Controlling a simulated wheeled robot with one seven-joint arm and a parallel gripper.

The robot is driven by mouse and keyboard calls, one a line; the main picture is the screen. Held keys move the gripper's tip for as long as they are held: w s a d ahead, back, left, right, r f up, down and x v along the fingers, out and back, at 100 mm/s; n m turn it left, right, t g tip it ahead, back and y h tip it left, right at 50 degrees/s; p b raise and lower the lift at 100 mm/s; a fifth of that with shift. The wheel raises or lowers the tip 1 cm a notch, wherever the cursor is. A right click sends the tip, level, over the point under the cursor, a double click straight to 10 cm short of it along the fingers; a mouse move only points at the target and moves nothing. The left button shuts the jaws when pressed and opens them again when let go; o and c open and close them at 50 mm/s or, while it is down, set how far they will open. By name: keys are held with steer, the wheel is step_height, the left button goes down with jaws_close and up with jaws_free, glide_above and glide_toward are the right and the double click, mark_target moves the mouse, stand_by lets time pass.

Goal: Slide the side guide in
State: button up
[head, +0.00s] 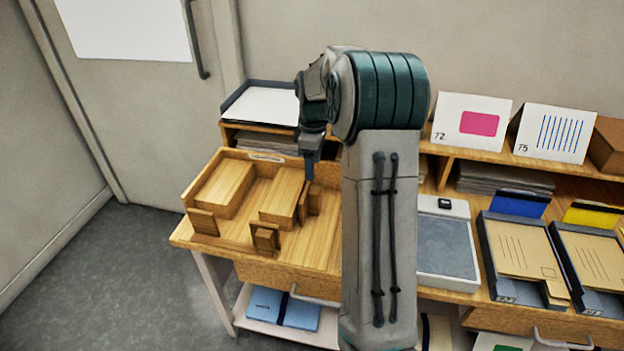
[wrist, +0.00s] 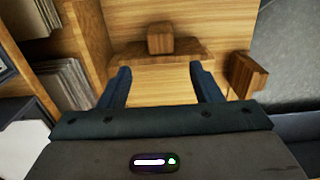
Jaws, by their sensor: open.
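A light wooden block (head: 279,194) stands in the right half of a wooden jig; in the wrist view it shows as a pale top (wrist: 162,78) between the fingers. A side guide (head: 314,201), a small upright wooden plate with a knob, stands at the block's right side. In the wrist view, the side guide (wrist: 160,49) lies just beyond the fingertips. My gripper (head: 309,176) is pointing down over that side and is open, its fingers (wrist: 161,70) spread and empty. I cannot tell whether a finger touches the wood. My arm hides the jig's right end.
A front guide (head: 265,238) stands before the block; it also shows in the wrist view (wrist: 245,73). A second block (head: 223,188) and guide (head: 203,222) stand to the left. A paper tray (head: 262,106) and shelves rise behind. A grey pad (head: 446,246) lies right.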

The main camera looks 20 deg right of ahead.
steer(key=shift+r, duration=1.9)
steer(key=shift+a, duration=0.1)
